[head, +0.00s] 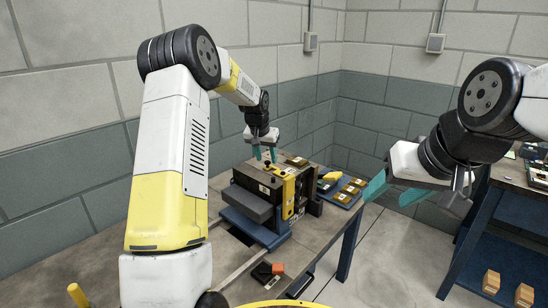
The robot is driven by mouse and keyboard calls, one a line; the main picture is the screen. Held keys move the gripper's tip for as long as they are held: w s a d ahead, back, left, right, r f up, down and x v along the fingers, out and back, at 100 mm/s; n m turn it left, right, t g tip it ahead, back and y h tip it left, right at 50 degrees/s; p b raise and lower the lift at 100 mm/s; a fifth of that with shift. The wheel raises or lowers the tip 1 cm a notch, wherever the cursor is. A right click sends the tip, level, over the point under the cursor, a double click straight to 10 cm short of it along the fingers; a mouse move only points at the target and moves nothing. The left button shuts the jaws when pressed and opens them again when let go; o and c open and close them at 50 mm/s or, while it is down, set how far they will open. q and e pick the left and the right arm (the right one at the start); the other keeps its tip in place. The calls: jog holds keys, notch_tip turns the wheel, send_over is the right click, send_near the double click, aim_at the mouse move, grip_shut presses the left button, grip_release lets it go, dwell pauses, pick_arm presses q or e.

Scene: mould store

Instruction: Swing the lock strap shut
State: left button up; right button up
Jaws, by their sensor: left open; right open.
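A grey and dark mould block (262,196) stands on a blue base (262,232) on the workbench. A yellow part (289,190) with black marks runs over its top and down its right side; it looks like the lock strap, but its exact swing position is too small to tell. My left gripper (265,156) is open just above the top of the mould, with its teal fingers pointing down. Whether they touch anything is unclear. My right gripper (393,193) is open and empty, out to the right, away from the mould and beyond the bench's right edge.
A blue tray (326,198) with several brass-coloured pieces and a yellow item (333,176) is right of the mould. A second bench (515,180) stands at right; open floor lies between.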

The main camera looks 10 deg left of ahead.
pick_arm(q)
jog(key=shift+w+f, duration=0.25)
jog(key=shift+f, duration=0.25)
jog(key=shift+c, duration=0.2)
grip_shut()
dwell(1.0)
